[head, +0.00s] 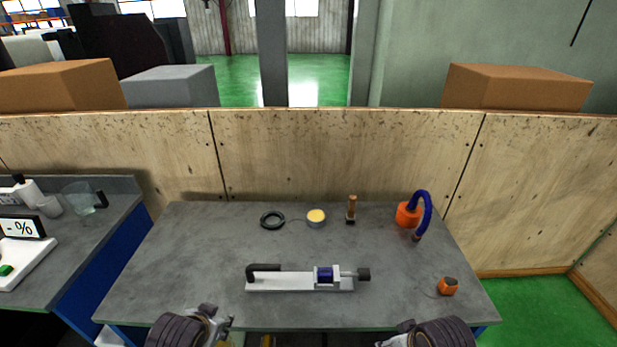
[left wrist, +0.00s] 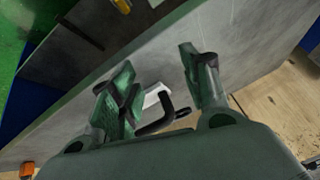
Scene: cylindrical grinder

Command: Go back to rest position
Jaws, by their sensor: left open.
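My left gripper (head: 222,326) is at the table's front edge, at the lower left of the head view. In the left wrist view its two green fingers (left wrist: 155,80) stand apart, open and empty. My right gripper (head: 392,339) shows only in part at the bottom of the head view; its fingers cannot be made out. The cylindrical grinder (head: 300,283), with a white base, dark bent handle and blue cylinder, lies on the grey table (head: 200,240), apart from both grippers. Its dark handle (left wrist: 163,120) shows beyond the left fingers in the left wrist view.
A black ring (head: 272,220), a round tin (head: 316,219), a wooden-handled tool (head: 351,208) and an orange item with blue hose (head: 408,214) stand along the back. A small orange block (head: 448,287) is at right. A wooden wall (head: 340,150) closes the back.

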